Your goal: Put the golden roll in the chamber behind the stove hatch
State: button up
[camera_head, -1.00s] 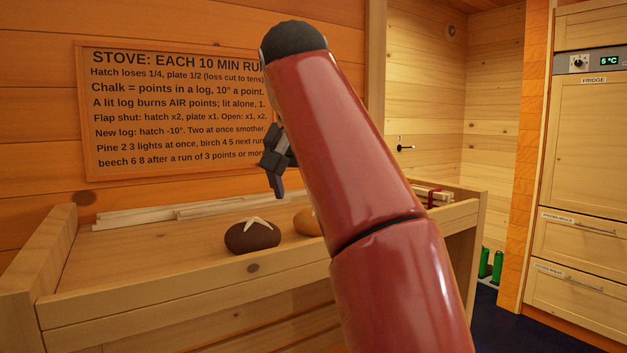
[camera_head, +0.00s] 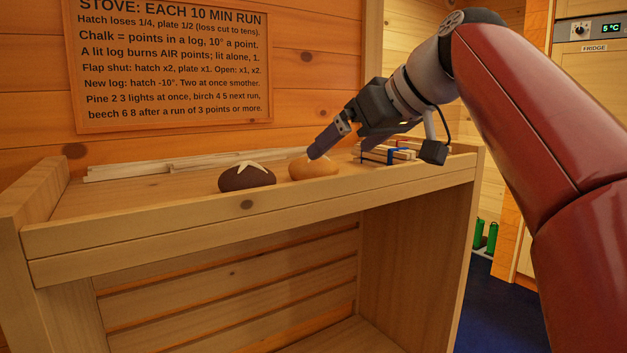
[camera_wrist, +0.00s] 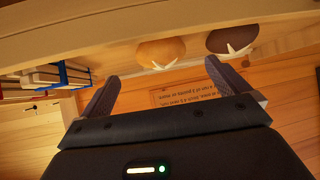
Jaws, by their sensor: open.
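The golden roll (camera_head: 314,167) sits on the wooden shelf top, just right of a dark brown roll (camera_head: 247,177) with a pale cross mark. In the head view my gripper (camera_head: 322,143) is above the golden roll, its fingers pointing down and left; one finger overlaps the roll's upper edge. In the wrist view my gripper (camera_wrist: 160,88) has its fingers spread apart with nothing between them. The golden roll (camera_wrist: 161,52) lies beyond the fingertips, between their lines, and the dark roll (camera_wrist: 232,39) is to its right. The stove hatch is not in view.
Bundles of sticks with coloured bands (camera_head: 384,153) lie right of the rolls. Pale wooden strips (camera_head: 170,166) lie along the back of the shelf (camera_head: 130,213), which has a raised front edge. A stove notice (camera_head: 170,62) hangs on the wall. A fridge stands at right.

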aim_at(324, 162)
jog(key=shift+f, duration=0.1)
jog(key=shift+w+a+f+t+y, duration=0.2)
jog(key=shift+t+y, duration=0.1)
jog(key=x, duration=0.7)
jog(key=shift+b, duration=0.3)
jog(key=c, duration=1.1)
